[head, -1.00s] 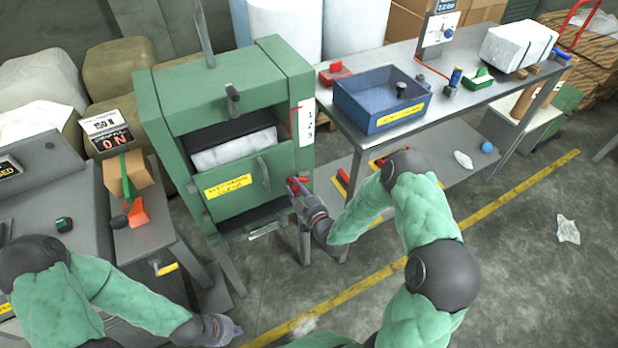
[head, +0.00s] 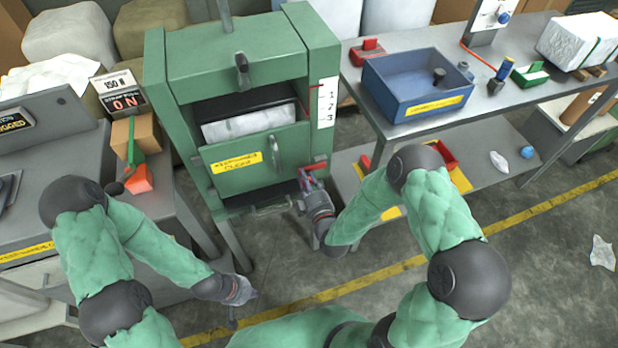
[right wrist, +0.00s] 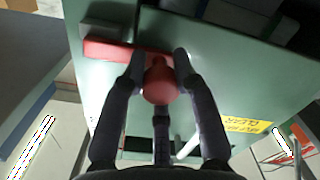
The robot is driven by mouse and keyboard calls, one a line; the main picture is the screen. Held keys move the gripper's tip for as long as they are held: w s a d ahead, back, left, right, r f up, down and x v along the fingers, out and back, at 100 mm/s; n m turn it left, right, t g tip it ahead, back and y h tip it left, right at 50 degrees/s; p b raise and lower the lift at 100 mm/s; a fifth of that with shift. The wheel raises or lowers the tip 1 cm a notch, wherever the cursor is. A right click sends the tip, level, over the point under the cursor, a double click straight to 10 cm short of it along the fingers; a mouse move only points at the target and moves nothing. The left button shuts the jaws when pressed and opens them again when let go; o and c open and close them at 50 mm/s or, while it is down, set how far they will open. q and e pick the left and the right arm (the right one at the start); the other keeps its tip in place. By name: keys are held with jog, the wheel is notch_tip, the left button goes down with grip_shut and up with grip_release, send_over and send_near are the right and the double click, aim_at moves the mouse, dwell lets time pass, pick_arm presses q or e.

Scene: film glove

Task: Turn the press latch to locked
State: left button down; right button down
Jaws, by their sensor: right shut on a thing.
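The green press (head: 240,60) stands left of centre in the head view, its door (head: 225,155) bearing a yellow label and a grey handle. The red latch (head: 319,166) sits at the door's lower right edge. My right gripper (head: 307,180) is at the latch. In the right wrist view the fingers of my right gripper (right wrist: 160,75) close around the latch's round red knob (right wrist: 160,88); a red bar (right wrist: 105,49) extends left beside it. The latch's exact angle is hard to tell. My left gripper (head: 252,294) is low and apart from the press; its finger opening is unclear.
The right-hand bench (head: 400,130) carries a blue bin (head: 400,113) and small items. The left-hand bench (head: 60,195) holds a cardboard box (head: 143,140) and an orange-red part (head: 138,180). Floor is open at lower right beyond the yellow line.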

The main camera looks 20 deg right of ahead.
dwell(0.3)
jog(key=c, duration=0.9)
grip_release()
jog(key=shift+a, duration=0.1)
jog(key=shift+c, duration=0.2)
jog(key=shift+s, duration=0.1)
jog(key=s+d, duration=0.1)
jog(key=s, duration=1)
jog(key=shift+s+r, duration=0.35)
jog(key=shift+r, duration=0.05)
